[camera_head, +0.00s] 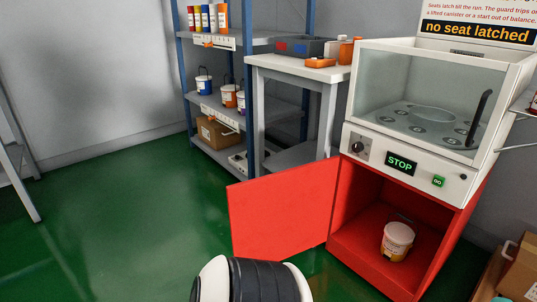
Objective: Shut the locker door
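The red locker door (283,212) stands wide open, swung out to the left of the red locker (366,243) under the white machine. The locker's inside is in plain view. A small white tub with a yellowish label (397,241) stands upright on the locker floor. A white and black rounded part at the bottom edge, in front of the door, looks like my own arm; it hides a little of the floor below the door. Neither of my grippers shows in this view.
The machine (455,70) has a glass front, a STOP display (401,163) and a black handle (480,110). A white table (295,68) and a shelf unit (219,113) stand behind the door. Cardboard boxes (522,270) sit at lower right. Green floor (130,225) is clear at left.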

